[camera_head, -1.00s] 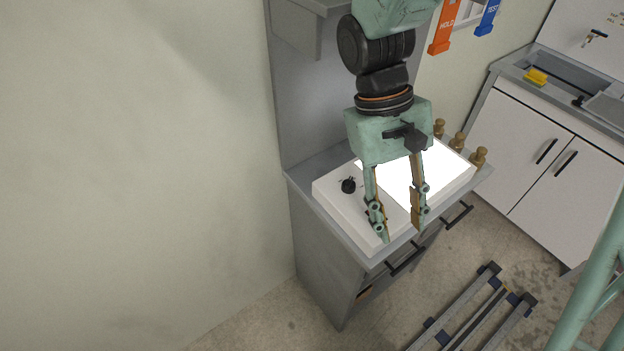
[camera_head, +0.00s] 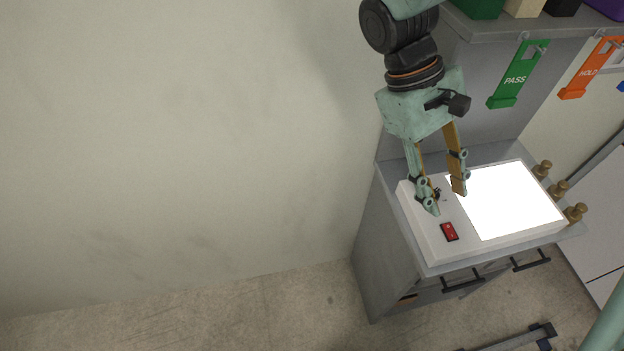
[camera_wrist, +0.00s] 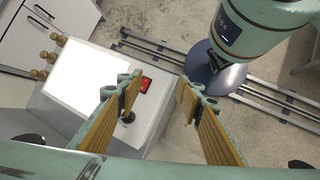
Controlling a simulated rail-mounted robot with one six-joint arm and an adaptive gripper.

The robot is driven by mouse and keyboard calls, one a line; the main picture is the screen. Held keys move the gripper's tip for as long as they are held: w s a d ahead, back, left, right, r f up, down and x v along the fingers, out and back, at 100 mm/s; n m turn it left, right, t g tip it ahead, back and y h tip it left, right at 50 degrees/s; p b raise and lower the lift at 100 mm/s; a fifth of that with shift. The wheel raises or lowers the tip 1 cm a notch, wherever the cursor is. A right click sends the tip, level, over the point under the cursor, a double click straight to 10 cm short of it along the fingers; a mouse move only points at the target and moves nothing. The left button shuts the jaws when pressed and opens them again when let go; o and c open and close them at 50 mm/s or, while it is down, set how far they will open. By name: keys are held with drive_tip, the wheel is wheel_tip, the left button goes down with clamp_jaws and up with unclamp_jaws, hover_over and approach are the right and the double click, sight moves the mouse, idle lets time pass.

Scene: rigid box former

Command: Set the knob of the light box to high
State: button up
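The white light box (camera_head: 430,236) lies on a grey cabinet, its panel (camera_head: 508,200) glowing bright white. Its small black knob (camera_head: 437,193) is on the left strip of the top, partly hidden by my gripper in the head view. The knob (camera_wrist: 128,117) also shows in the wrist view, close to the left-hand finger; its setting cannot be read. A red rocker switch (camera_head: 449,231) sits nearer the front edge. My gripper (camera_head: 446,202) points down over the knob area with its fingers apart and nothing held. Whether a finger touches the knob cannot be told.
Several brass-coloured pegs (camera_head: 559,190) stand along the right end of the cabinet top. A green PASS tag (camera_head: 515,78) and an orange HOLD tag (camera_head: 591,70) hang from the shelf (camera_head: 520,28) behind. Floor rails (camera_wrist: 270,95) run beyond the cabinet.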

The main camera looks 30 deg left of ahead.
drive_tip(key=w+a+f+n+t+h, duration=0.3)
drive_tip(key=a+f+n+t+h, duration=0.1)
drive_tip(key=f, duration=0.5)
drive_tip(key=w+a+f+n+t+h, duration=0.4)
drive_tip(key=a+f+n+h, duration=0.2)
drive_tip(key=a+f+n, duration=0.1)
drive_tip(key=shift+a+f+n+t, duration=0.4)
drive_tip(key=shift+f+n, duration=0.1)
drive_tip(key=shift+f, duration=0.35)
drive_tip(key=shift+w+d, duration=0.1)
idle(0.5)
drive_tip(key=shift+x, duration=6.8)
drive_tip(key=shift+r, duration=0.15)
drive_tip(key=shift+c, duration=0.9)
drive_tip(key=c, duration=0.7)
